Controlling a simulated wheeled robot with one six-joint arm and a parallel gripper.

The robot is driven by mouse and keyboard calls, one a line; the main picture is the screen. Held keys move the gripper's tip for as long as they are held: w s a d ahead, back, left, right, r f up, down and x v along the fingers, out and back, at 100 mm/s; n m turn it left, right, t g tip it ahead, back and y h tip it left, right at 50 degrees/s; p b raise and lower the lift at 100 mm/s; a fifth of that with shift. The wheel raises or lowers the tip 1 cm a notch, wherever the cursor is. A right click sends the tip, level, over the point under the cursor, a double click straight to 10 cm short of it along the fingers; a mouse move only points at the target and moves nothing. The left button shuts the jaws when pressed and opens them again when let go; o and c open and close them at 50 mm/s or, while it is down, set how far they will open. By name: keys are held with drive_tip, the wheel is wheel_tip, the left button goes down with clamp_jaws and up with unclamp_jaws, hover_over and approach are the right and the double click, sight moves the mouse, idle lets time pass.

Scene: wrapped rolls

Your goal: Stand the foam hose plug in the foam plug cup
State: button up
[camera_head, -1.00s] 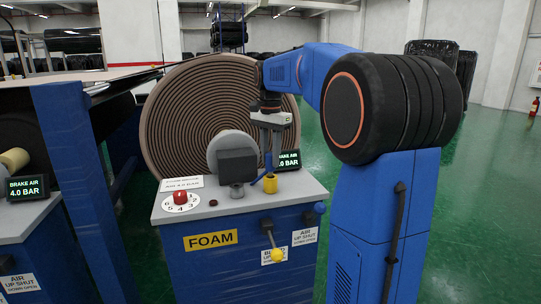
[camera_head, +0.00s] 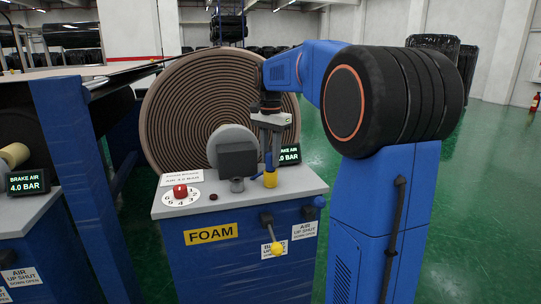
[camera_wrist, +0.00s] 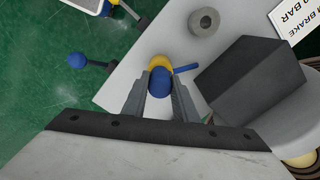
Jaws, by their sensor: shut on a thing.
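The foam hose plug (camera_wrist: 159,82) is blue, with a thin blue arm sticking out to the right in the wrist view. My gripper (camera_wrist: 159,92) is shut on it, one finger on each side. In the head view my gripper (camera_head: 268,152) points down over the control box, with the plug (camera_head: 268,164) at its fingertips. The yellow foam plug cup (camera_head: 270,180) stands on the box top directly below the plug. In the wrist view the plug overlaps much of the cup (camera_wrist: 160,62). I cannot tell whether the plug's lower end is inside the cup.
A grey ring fitting (camera_wrist: 204,22) and a dark block (camera_head: 238,160) stand beside the cup. A red knob (camera_head: 180,191) sits on the box top's left. A large coiled hose roll (camera_head: 190,100) rises behind. A brake-air display (camera_head: 289,154) is close behind the gripper.

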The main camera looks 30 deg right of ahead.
drive_tip(key=o, duration=1.2)
drive_tip(key=shift+f, duration=0.1)
wheel_tip(320, 180, up, 17)
drive_tip(key=shift+r, duration=0.2)
